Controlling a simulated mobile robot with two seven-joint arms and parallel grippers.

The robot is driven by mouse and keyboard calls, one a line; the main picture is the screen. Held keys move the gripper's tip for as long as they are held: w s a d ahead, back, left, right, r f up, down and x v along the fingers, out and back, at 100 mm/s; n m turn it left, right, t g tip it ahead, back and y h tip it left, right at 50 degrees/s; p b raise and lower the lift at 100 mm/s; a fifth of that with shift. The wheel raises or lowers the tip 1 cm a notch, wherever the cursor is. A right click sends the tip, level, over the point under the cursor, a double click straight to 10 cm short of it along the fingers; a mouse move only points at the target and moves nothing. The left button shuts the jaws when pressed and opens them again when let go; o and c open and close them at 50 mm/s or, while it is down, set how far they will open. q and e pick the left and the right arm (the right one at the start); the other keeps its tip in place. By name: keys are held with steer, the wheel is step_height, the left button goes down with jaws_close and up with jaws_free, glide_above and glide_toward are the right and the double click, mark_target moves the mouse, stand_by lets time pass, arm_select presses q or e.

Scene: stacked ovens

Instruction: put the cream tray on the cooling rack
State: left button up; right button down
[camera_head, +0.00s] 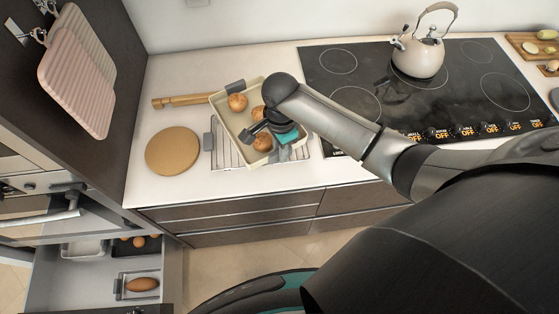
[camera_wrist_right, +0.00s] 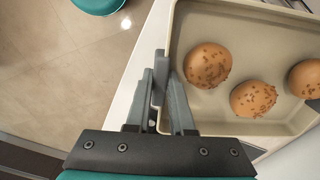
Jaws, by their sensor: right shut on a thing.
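The cream tray (camera_head: 236,121) holds several round buns and has grey handles. It lies at an angle over the wire cooling rack (camera_head: 222,156) on the counter, covering much of it. I cannot tell whether the tray touches the rack or is held just above it. My right gripper (camera_head: 284,149) is shut on the near end of the tray, at its grey handle. In the right wrist view the fingers (camera_wrist_right: 168,108) close at the edge of the tray (camera_wrist_right: 215,112), beside seeded buns. My left gripper is not in view.
A round wooden board (camera_head: 172,150) lies left of the rack, and a rolling pin (camera_head: 182,100) lies behind it. A black cooktop (camera_head: 440,95) with a kettle (camera_head: 418,55) is at right. An open drawer (camera_head: 70,280) holding bread is at lower left.

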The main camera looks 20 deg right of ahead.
step_height(320, 180, down, 2)
steer(key=shift+w+f, duration=0.1)
steer(key=shift+f, duration=0.15)
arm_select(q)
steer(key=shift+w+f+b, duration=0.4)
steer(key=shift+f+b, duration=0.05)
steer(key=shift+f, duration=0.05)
arm_select(e)
steer(key=shift+f, duration=1.8)
steer(key=c, duration=1.2)
jaws_free()
steer(key=shift+f, duration=0.15)
steer(key=shift+c, duration=0.2)
steer(key=o, duration=0.5)
steer(key=shift+c, duration=0.2)
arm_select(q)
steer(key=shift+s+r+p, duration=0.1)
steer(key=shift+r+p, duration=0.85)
arm_select(e)
step_height(320, 180, up, 12)
steer(key=shift+r, duration=0.2)
